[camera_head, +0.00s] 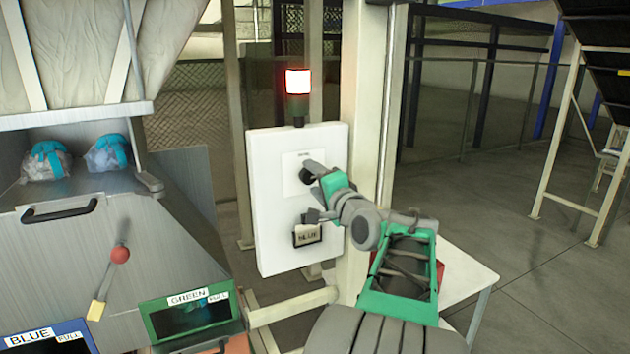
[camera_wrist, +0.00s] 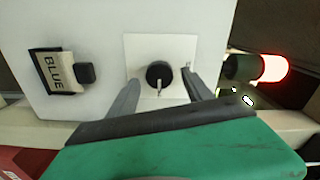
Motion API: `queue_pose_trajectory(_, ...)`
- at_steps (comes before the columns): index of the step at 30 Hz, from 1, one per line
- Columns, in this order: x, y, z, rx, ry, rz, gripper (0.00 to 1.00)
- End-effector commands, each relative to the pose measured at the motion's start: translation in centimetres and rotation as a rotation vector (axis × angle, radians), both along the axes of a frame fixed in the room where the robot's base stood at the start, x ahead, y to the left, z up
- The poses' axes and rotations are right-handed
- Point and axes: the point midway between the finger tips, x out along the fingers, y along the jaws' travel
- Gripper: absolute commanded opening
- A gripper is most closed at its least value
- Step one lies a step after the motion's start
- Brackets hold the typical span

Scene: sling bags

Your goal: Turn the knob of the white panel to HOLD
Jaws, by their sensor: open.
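The white panel (camera_head: 272,200) stands upright on a post, and its face also shows in the wrist view (camera_wrist: 105,25). The black knob (camera_wrist: 159,74) sits on a pale square plate (camera_wrist: 180,45), with a light pointer mark on it. In the head view the knob (camera_head: 306,175) is partly hidden by my gripper (camera_head: 315,170). In the wrist view my gripper (camera_wrist: 163,95) is open, with one grey finger on each side of the knob and visible space between. Whether the fingers touch the panel, I cannot tell. The lettering around the knob is too small to read.
A lit red lamp (camera_head: 298,82) tops the panel. A holder marked BLUE (camera_head: 307,235) is on the panel below the knob. A grey machine (camera_head: 110,240) with a red-knobbed lever (camera_head: 120,254) stands left. A white table (camera_head: 465,272) is at right; open floor lies beyond.

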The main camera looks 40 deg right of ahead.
Motion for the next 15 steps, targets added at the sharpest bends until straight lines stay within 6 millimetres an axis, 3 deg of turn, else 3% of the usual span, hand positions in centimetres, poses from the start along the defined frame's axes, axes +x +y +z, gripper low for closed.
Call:
queue_pose_trajectory(10, -5.8, 1.5, -0.3, -0.002, -0.001, -0.006, 0.59)
queue_pose_trajectory(15, -7.4, 2.1, -0.1, -0.001, -0.001, -0.002, 0.59)
